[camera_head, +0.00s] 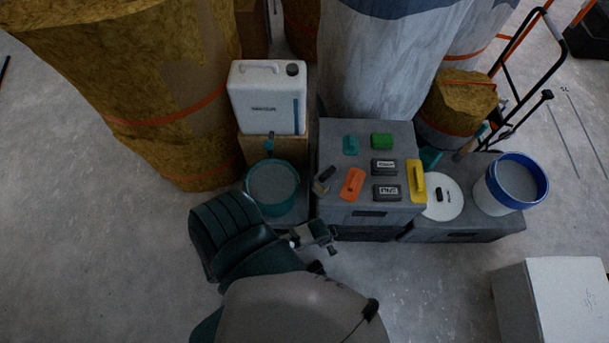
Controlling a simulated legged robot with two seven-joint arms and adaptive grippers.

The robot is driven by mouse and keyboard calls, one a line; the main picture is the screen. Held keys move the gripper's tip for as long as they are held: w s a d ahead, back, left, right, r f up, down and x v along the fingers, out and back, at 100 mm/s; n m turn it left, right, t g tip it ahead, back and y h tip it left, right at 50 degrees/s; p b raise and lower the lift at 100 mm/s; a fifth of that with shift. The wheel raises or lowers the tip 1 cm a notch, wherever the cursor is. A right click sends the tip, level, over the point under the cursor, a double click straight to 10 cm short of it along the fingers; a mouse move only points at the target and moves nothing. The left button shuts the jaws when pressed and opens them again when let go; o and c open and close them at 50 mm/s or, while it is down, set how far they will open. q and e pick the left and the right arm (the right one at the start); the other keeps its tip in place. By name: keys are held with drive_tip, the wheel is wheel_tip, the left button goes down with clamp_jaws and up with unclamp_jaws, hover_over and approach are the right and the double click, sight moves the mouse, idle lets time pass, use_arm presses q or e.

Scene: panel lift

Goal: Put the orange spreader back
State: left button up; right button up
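The orange spreader (352,184) lies at a slant near the left front edge of the grey case top (345,137). No gripper touches it. My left gripper (325,240) is in front of the case's lower left front corner, below and to the left of the spreader in the picture. Its fingers are small and dark, and I cannot tell whether they are open or shut. My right gripper is not in view.
Teal (351,145), green (382,141), black (384,167) and yellow (417,181) tools share the case top. A teal bucket (272,186) and white canister (267,98) stand left. A blue-rimmed bucket (512,184) and white box (550,300) are right. Front floor is mostly clear.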

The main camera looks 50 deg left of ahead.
use_arm(q)
drive_tip(key=s+f, duration=0.3)
drive_tip(key=s, duration=0.2)
drive_tip(key=s+a+f+n+g, duration=0.1)
drive_tip(key=s+f, duration=0.2)
drive_tip(key=s, duration=0.3)
drive_tip(key=shift+s+f+n+y, duration=0.3)
drive_tip(key=shift+f+y, duration=0.05)
drive_tip(key=shift+y, duration=0.05)
